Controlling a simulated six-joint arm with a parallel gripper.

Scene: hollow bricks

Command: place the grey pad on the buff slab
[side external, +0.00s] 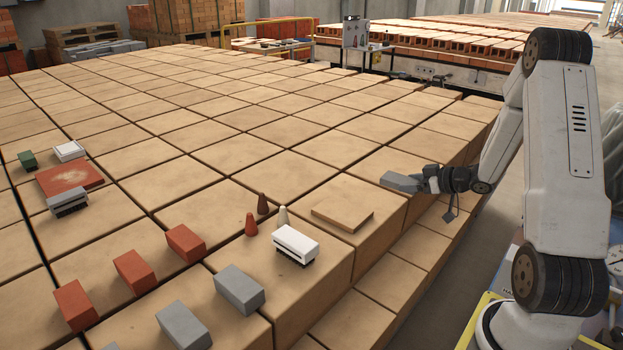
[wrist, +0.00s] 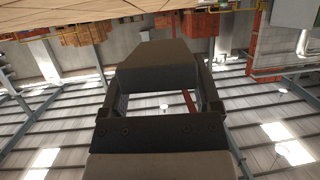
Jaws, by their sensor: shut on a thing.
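My gripper (side external: 428,179) is shut on a grey pad (side external: 400,182) and holds it out to the left of my wrist, beyond the right edge of the block surface's near part. The pad shows dark between the two fingers in the wrist view (wrist: 158,66). The buff slab (side external: 342,215) is a thin, flat piece lying on the large tan blocks, to the left of and lower in the picture than the pad. Its top is bare. The pad is apart from the slab. The slab cannot be made out in the wrist view.
Near the slab stand a white block with dark bristles (side external: 296,242) and small cones (side external: 251,224). Red bricks (side external: 185,243) and grey bricks (side external: 239,289) lie further left. A red-brown plate (side external: 70,178) has small blocks around it. The tan surface (side external: 240,150) behind is clear.

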